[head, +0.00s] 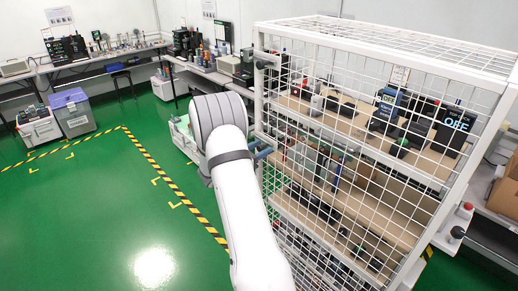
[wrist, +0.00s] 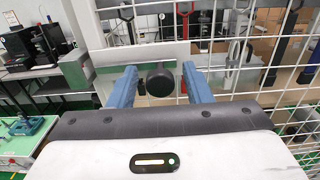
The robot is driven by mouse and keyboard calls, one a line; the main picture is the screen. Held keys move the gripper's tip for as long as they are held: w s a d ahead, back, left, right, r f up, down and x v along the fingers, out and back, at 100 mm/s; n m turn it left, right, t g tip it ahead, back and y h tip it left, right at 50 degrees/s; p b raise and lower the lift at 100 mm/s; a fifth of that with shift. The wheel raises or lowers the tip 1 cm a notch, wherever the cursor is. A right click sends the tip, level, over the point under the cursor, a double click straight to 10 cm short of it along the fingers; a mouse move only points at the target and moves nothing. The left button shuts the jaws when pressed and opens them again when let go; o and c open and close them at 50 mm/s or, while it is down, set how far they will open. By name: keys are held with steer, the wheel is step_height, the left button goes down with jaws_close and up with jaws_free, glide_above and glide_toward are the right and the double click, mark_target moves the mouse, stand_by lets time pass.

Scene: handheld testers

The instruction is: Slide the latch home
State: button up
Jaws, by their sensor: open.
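In the wrist view, a round black knob (wrist: 161,79) stands out from a grey horizontal latch bar (wrist: 220,69) on a pale plate (wrist: 143,53). A grey block (wrist: 75,71) is at the bar's left end. My gripper (wrist: 160,75) is open, with one blue finger on each side of the knob and a visible gap on both sides. In the head view, my gripper (head: 263,153) shows as blue fingers beside the cage's near-left post. My arm hides the latch there.
A white wire-mesh cage (head: 390,62) holds shelves of handheld testers. Another dark knob (head: 264,65) is high on its post. Benches line the back wall. Bins (head: 72,112) stand at left. The green floor (head: 90,210) is clear at front left.

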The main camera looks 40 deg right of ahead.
mark_target(258, 138)
steer(key=shift+c, duration=0.4)
jaws_close()
steer(key=w+b, duration=0.2)
steer(key=w, duration=0.1)
steer(key=w+b, duration=0.1)
steer(key=w, duration=0.1)
steer(key=shift+a+f, duration=0.15)
steer(key=shift+a, duration=0.1)
steer(key=shift+w+r, duration=0.15)
steer(key=shift+r, duration=0.05)
steer(key=shift+o, duration=0.4)
jaws_free()
